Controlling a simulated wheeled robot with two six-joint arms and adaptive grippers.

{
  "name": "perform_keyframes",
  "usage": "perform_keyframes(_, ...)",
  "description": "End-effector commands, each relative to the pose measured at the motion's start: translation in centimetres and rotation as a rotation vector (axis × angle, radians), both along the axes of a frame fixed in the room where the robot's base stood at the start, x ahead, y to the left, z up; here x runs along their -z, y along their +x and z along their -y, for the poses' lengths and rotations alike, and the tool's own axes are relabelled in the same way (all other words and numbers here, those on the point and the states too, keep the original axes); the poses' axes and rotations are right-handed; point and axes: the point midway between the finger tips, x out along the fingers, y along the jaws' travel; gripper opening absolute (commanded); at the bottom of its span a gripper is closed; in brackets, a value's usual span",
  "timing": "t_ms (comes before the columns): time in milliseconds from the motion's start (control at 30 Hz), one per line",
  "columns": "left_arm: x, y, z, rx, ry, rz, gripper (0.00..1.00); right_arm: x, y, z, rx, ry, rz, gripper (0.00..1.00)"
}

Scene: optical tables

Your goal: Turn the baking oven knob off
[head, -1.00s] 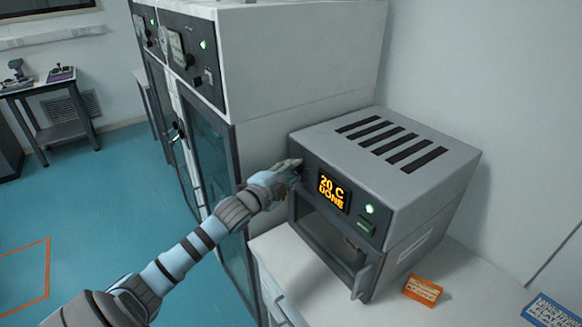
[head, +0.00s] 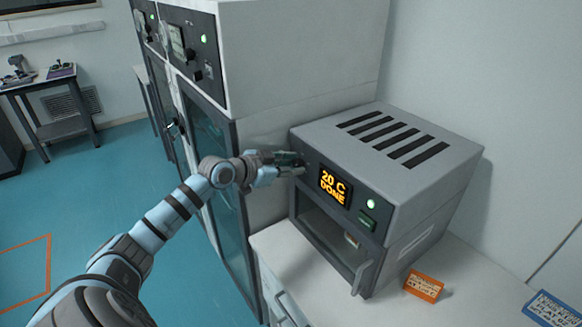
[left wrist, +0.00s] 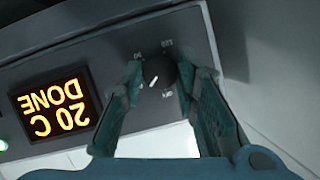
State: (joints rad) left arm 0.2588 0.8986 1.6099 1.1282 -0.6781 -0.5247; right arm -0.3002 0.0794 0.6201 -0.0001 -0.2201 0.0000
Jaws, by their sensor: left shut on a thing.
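The baking oven (head: 400,170) is a grey box with top vents, standing on a white counter. Its display (head: 335,187) reads "20 C DONE" in orange. In the left wrist view the round dark knob (left wrist: 158,72) sits beside the display, with a white pointer mark and small printed labels around it. My left gripper (head: 298,165) is at the upper left of the oven's front panel. In the left wrist view its two teal fingers (left wrist: 160,85) stand on either side of the knob, shut on it. In the head view the fingers hide the knob. My right gripper is not in view.
A green light (head: 371,204) and a small green-lit switch (head: 367,222) are right of the display. An orange card (head: 424,286) and a blue card (head: 550,308) lie on the counter (head: 290,262). Tall cabinets (head: 285,60) stand left.

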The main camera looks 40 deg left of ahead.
Motion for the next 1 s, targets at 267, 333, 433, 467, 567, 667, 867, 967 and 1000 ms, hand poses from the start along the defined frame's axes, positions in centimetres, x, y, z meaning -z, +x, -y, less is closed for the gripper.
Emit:
perform_keyframes(267, 0.0, 0.2, -0.3, -0.003, -0.245, -0.066, 0.0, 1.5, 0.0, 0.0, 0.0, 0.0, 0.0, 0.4)
perform_keyframes(333, 0.0, 0.2, -0.4, -0.002, -0.309, -0.085, 0.0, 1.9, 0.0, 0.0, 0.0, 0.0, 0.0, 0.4)
perform_keyframes(433, 0.1, 0.2, -0.5, -0.003, -0.4, -0.112, 0.0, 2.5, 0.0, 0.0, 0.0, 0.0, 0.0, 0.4)
perform_keyframes(467, 0.0, 0.2, -0.5, -0.003, -0.427, -0.119, 0.0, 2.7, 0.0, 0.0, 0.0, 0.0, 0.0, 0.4)
perform_keyframes(567, 0.0, 0.3, -0.6, -0.003, -0.514, -0.144, 0.0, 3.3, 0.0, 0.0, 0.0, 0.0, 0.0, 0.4)
perform_keyframes(667, 0.1, 0.3, -0.6, -0.003, -0.594, -0.168, 0.0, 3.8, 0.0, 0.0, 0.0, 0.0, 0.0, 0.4)
perform_keyframes(867, 0.0, 0.3, -0.7, -0.002, -0.725, -0.208, 0.0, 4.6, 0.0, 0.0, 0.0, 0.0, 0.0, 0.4)
perform_keyframes(967, 0.0, 0.3, -0.7, -0.001, -0.771, -0.223, 0.0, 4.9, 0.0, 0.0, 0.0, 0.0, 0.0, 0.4)
perform_keyframes(1000, 0.0, 0.3, -0.7, -0.001, -0.786, -0.228, 0.0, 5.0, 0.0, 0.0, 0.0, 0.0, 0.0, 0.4)
